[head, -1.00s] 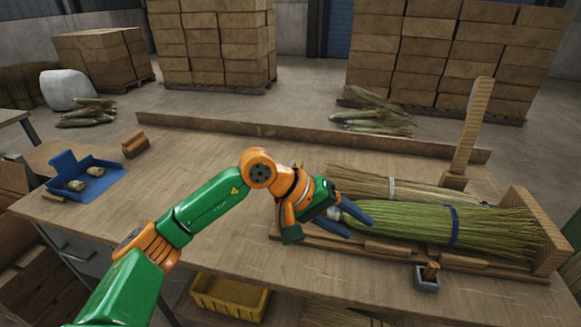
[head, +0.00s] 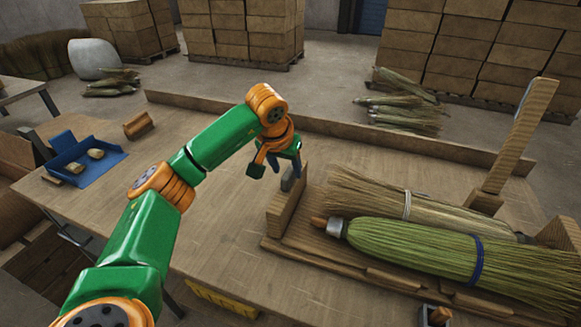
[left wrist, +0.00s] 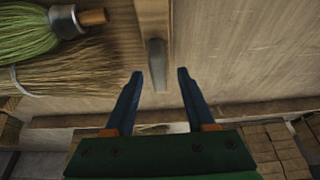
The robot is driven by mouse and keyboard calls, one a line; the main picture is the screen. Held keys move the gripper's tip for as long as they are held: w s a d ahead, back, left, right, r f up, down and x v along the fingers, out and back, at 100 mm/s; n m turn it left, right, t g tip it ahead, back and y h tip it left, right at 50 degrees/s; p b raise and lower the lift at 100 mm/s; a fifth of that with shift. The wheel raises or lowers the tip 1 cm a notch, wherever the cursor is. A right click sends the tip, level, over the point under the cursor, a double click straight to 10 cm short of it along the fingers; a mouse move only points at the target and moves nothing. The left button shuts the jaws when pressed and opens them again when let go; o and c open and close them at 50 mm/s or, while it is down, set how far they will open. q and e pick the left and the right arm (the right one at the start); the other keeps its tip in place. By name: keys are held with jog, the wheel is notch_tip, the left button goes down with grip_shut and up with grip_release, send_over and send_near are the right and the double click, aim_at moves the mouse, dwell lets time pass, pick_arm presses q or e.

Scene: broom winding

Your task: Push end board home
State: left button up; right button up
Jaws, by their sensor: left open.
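A wooden end board (head: 287,205) stands upright at the left end of the broom tray (head: 340,262). In the left wrist view the end board (left wrist: 154,18) is at top centre, with a grey bar-like piece (left wrist: 157,62) at its lower end. A green broom (head: 430,250) with a blue band lies in the tray, its metal collar and short wooden handle end pointing toward the board. My left gripper (head: 289,180) is over the far end of the end board. In the wrist view its open, empty fingers (left wrist: 160,76) are either side of the grey piece; contact is unclear.
A second, straw-coloured bundle (head: 395,203) lies behind the green broom. A tall wooden post (head: 520,135) stands at the back right. A blue tray (head: 85,160) and a wooden block (head: 138,125) are at left. The table's left middle is clear.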

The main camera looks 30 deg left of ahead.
pick_arm(q)
jog(key=shift+x, duration=1.1)
jog(key=shift+w+f, duration=0.25)
jog(key=shift+w, duration=0.15)
jog(key=shift+s+r, duration=0.15)
jog(key=shift+s, duration=0.05)
grip_shut()
